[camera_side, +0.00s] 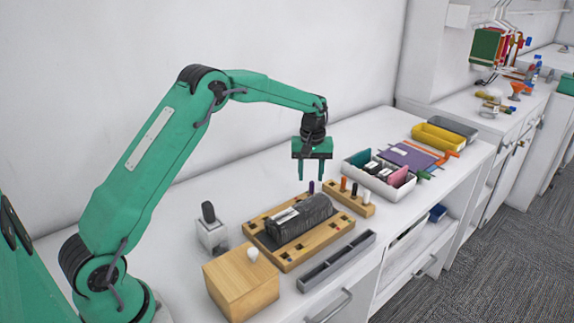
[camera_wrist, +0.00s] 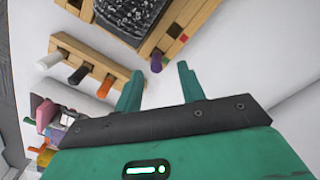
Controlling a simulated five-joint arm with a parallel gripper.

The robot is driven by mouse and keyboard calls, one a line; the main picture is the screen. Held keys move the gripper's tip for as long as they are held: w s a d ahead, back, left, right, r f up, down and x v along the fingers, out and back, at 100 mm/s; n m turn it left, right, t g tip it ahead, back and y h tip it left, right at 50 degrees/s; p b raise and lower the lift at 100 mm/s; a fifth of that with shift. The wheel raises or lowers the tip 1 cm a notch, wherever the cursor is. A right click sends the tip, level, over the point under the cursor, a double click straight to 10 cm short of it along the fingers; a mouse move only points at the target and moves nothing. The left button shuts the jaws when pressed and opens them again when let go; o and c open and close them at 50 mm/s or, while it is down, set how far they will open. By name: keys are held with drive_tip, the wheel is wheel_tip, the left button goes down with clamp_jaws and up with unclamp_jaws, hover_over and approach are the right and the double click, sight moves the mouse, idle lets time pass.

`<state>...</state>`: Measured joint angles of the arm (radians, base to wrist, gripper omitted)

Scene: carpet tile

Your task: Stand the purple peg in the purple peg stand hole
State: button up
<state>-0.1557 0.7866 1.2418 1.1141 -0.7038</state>
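The purple peg (camera_side: 311,187) stands upright at the back edge of the wooden board, below my gripper (camera_side: 311,178). In the wrist view the purple peg (camera_wrist: 156,63) shows just beyond the gap between the fingertips (camera_wrist: 160,72). My gripper is open and empty, fingers pointing down, above the peg and apart from it. The wooden peg stand (camera_side: 358,207) is to the right of the peg and holds an orange, a black and a white peg. In the wrist view the peg stand (camera_wrist: 66,42) is at left. A finger partly covers its near end; I cannot make out a purple hole.
A dark ridged block (camera_side: 300,220) lies on the wooden board (camera_side: 285,262). A wooden box with a white knob (camera_side: 240,285), a grey tray (camera_side: 337,262) and a white holder (camera_side: 211,236) stand around it. A white bin (camera_side: 380,182) is behind the peg stand.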

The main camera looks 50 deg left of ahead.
sight(312, 181)
drive_tip(key=shift+w+d+f, duration=0.1)
drive_tip(key=shift+f, duration=1.2)
drive_tip(key=shift+w+d+f, duration=0.1)
drive_tip(key=shift+f, duration=1.15)
clamp_jaws()
